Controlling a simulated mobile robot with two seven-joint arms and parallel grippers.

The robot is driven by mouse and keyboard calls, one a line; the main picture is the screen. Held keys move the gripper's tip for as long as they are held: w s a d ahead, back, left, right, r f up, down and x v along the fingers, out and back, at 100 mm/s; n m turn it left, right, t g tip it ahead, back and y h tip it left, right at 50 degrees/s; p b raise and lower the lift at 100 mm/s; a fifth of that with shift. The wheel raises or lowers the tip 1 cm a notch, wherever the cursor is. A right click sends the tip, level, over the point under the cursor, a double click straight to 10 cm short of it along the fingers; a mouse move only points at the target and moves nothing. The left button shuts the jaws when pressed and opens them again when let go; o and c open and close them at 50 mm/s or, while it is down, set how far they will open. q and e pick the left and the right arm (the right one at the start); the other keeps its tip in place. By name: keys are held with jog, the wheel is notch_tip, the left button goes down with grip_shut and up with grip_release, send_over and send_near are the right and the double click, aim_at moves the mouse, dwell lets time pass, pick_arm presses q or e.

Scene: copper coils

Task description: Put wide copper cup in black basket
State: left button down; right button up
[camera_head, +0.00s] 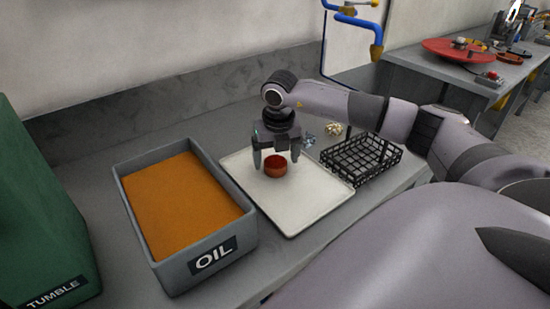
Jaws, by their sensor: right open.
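The wide copper cup (276,167) is a short reddish-brown cup standing on the white tray (305,205). My right gripper (275,163) points down over the cup with its fingers spread, one on each side of it. The fingers are open; I cannot tell whether either touches the cup. The black basket (362,160) is a wire mesh basket on the bench, to the right of the tray. It looks empty. My left gripper is not in view.
A green TUMBLE machine (45,220) is at far left. Small pale pieces (333,129) lie behind the basket. A blue pipe (352,20) runs on the wall.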

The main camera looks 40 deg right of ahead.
jog(key=shift+w+f, duration=0.1)
jog(key=shift+f, duration=0.45)
jog(key=c, duration=1.2)
jog(key=shift+r, duration=0.1)
jog(key=shift+c, duration=0.2)
